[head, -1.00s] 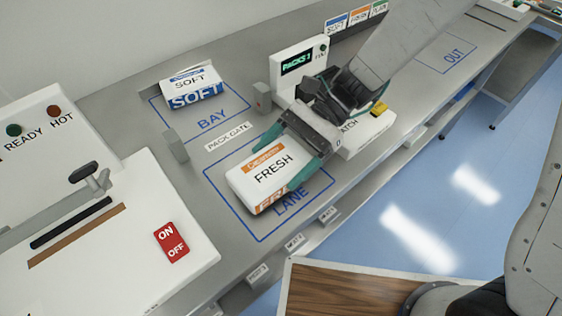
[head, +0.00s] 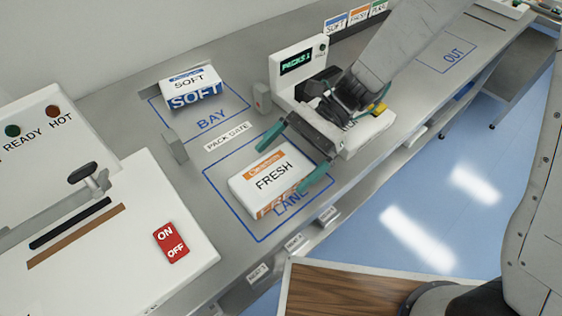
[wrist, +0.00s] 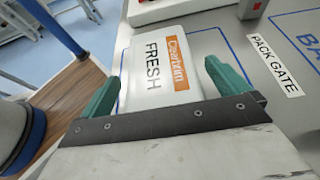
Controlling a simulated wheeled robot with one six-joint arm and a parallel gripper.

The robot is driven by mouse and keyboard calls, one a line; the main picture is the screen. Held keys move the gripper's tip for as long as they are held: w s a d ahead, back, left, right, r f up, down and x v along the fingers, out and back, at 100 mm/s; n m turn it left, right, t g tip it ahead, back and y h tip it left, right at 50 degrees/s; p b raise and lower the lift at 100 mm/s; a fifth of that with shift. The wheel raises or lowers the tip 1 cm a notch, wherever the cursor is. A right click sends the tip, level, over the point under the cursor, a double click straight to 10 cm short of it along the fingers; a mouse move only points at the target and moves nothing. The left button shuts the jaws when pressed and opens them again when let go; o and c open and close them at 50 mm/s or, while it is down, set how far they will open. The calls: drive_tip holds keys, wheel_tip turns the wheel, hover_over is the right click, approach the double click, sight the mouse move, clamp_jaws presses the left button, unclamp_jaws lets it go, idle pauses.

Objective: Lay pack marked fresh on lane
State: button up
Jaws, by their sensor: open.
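The white and orange pack marked FRESH (head: 272,182) lies flat inside the blue outlined LANE (head: 241,222) in the head view. It also shows in the wrist view (wrist: 158,75), label up, between and beyond my fingers. My gripper (head: 294,158) is open, with its teal fingers apart at the pack's far right end. In the wrist view my gripper (wrist: 168,85) has a finger on either side of the pack's near end, with a gap on the right. Whether the left finger touches the pack is hard to tell.
A blue and white SOFT pack (head: 193,87) sits in the BAY outline (head: 235,97). Small grey gate posts (head: 175,147) stand between bay and lane. A white machine with a display (head: 299,65) stands behind my gripper. A white sealer (head: 135,235) is at left.

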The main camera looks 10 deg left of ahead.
drive_tip(key=v, duration=1)
drive_tip(key=shift+w+d+r, duration=0.2)
drive_tip(key=shift+d, duration=0.05)
drive_tip(key=s+d+r+n+t+h, duration=0.2)
drive_tip(key=s+d+r+t+h, duration=0.1)
drive_tip(key=d, duration=0.5)
drive_tip(key=s+d+r+n+t+h, duration=0.3)
drive_tip(key=s+d+r+t, duration=0.1)
drive_tip(key=d, duration=0.4)
drive_tip(key=s+d+r+n+t+h, duration=0.2)
drive_tip(key=s+d+r+n+t, duration=0.1)
drive_tip(key=s+d, duration=0.4)
drive_tip(key=shift+d+r+t+h, duration=0.4)
drive_tip(key=shift+d+r+t, duration=0.15)
drive_tip(key=shift+d+t, duration=0.35)
